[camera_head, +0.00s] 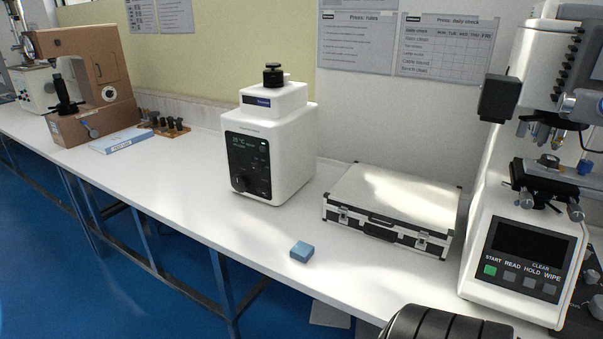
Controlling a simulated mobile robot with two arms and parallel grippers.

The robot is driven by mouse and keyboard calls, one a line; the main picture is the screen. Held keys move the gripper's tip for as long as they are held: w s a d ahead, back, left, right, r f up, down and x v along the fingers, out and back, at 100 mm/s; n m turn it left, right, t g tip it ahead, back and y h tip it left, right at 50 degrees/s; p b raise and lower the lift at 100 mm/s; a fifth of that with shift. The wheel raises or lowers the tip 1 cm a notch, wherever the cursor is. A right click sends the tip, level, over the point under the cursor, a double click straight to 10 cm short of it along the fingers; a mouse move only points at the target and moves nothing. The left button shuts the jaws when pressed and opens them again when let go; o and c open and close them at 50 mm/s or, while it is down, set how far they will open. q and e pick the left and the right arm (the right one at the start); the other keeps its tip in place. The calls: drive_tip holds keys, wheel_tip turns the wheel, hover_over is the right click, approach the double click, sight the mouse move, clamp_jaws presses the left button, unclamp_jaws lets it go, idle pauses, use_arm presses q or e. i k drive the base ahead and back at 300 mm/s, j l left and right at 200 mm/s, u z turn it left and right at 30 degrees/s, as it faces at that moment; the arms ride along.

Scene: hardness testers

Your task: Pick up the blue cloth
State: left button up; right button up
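The blue cloth (302,251) is a small, folded, block-like pad lying on the white bench near its front edge. It sits in front of the silver case and to the right of the white press machine, with nothing touching it. A dark, ribbed rounded part, probably of my own arm, shows at the bottom right edge. No gripper fingers show in the head view.
The white bench (200,213) is clear around the cloth. Behind it stand a white machine with a dark display (285,125) and a closed silver case (385,195). A hardness tester with buttons (525,255) stands at right. A blue-and-white booklet (122,140) lies far left.

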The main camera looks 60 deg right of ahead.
sight(303, 251)
drive_tip(key=j+z, duration=0.1)
drive_tip(key=z, duration=2.8)
drive_tip(key=k+j, duration=0.2)
drive_tip(key=k, duration=0.25)
drive_tip(key=k+j, duration=0.15)
drive_tip(key=k, duration=0.3)
